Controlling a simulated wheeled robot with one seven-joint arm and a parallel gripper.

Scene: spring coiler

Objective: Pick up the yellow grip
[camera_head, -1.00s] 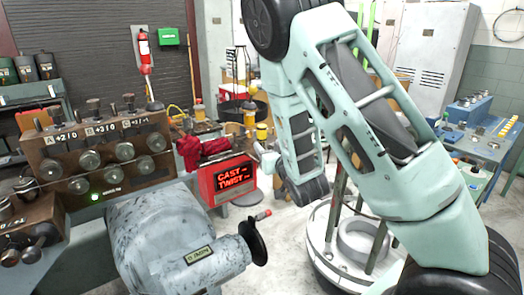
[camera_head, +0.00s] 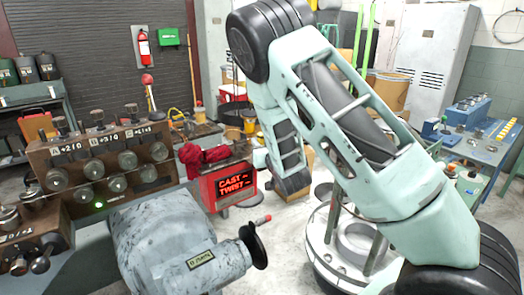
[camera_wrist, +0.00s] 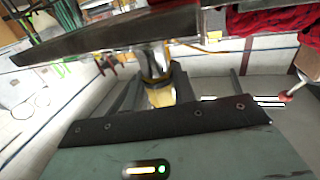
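In the wrist view, a yellow piece with a dark upper part (camera_wrist: 160,92) stands just beyond the black front plate of my gripper. It may be the yellow grip, but blur keeps me from being sure. Grey finger-like bars stand on either side of it; I cannot tell whether they touch it. A small yellow object also shows in the head view, beside my arm (camera_head: 250,126); I cannot tell whether it is the same piece. My gripper is mostly hidden behind my arm in the head view.
A dark slab (camera_wrist: 100,42) crosses the upper wrist view close by. A red box with a lit "CAST TWIST" sign (camera_head: 236,184) stands below red cloth (camera_head: 203,156). A grey motor-like housing (camera_head: 170,240) and a knobbed control panel (camera_head: 105,165) stand at left. A blue bench (camera_head: 480,145) stands at right.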

